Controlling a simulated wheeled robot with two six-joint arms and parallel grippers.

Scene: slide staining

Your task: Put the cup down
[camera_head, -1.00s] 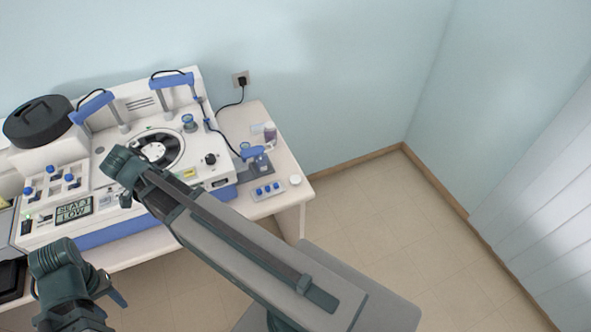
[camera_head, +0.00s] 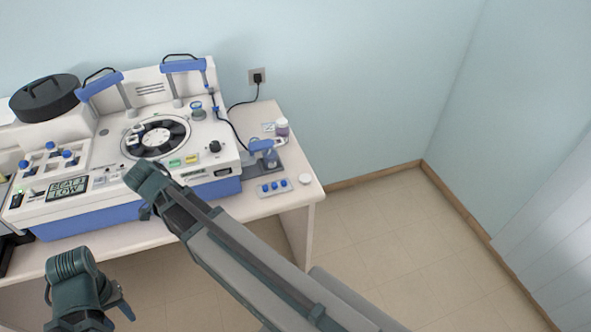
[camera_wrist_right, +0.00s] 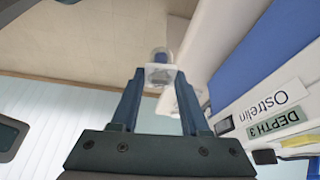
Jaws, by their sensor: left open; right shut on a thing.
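In the right wrist view my right gripper (camera_wrist_right: 158,82) is shut on a small clear, whitish cup (camera_wrist_right: 159,72) at its fingertips. Something dark blue shows at the cup's far end; I cannot tell whether it is part of the cup. The cup is off the floor, beside the white and blue front of the machine. In the head view my right arm reaches in over the table's front edge, and its wrist hides the right gripper and the cup. My left gripper (camera_head: 124,304) is open, mostly hidden behind its wrist at lower left, in front of the table.
The white staining machine (camera_head: 110,190) with a black round carousel (camera_head: 180,127) fills most of the table (camera_head: 300,205). The floor at right is clear.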

